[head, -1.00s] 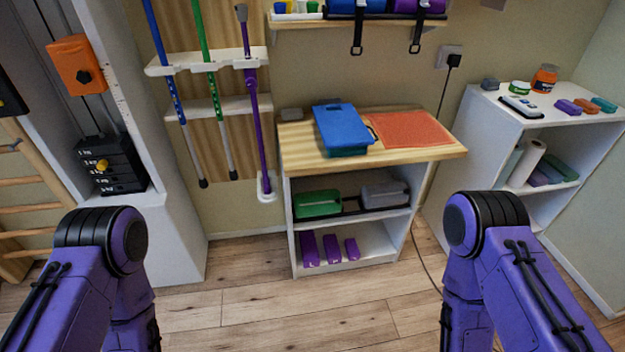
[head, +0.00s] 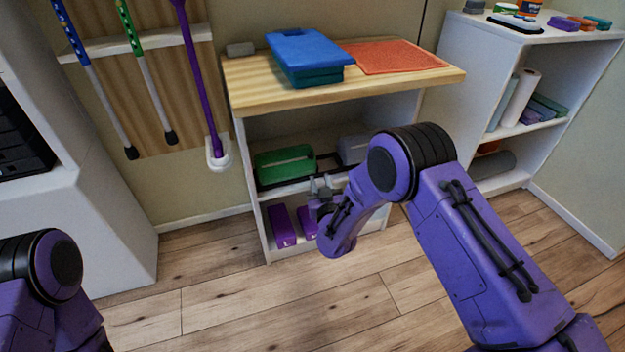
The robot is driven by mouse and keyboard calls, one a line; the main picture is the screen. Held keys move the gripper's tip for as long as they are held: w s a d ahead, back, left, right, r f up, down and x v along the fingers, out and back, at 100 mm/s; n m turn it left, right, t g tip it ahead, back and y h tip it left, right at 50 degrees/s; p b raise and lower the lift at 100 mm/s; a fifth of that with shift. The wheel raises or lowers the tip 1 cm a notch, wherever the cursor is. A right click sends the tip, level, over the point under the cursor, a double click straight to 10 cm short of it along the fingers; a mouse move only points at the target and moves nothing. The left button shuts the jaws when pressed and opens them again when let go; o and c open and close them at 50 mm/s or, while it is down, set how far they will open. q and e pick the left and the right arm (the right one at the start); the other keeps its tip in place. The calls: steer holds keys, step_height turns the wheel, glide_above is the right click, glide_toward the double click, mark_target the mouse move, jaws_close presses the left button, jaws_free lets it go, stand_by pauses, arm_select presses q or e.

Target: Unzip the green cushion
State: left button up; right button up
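The green cushion (head: 285,167) lies in a dark tray on the middle shelf of the wooden-topped cabinet, at its left. Its zip is too small to make out. My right gripper (head: 320,184) is just in front of the shelf, by the cushion's lower right, with its fingers pointing up. Its two grey fingertips stand a little apart with nothing seen between them. It looks apart from the cushion, though the depth is hard to judge. Of my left arm only a part shows at the lower left; its gripper is out of the picture.
A grey item (head: 354,150) sits right of the cushion, partly behind my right arm. Purple blocks (head: 282,226) stand on the shelf below. The wooden top (head: 240,85) holds a blue item (head: 303,50) and an orange mat (head: 395,57). Floor in front is clear.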

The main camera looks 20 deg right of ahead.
mark_target(311, 155)
steer(key=w+d+b, duration=0.1)
steer(key=w+b, duration=0.1)
steer(key=w, duration=0.9)
steer(key=shift+r, duration=0.3)
steer(key=shift+d, duration=0.1)
jaws_close()
stand_by(0.7)
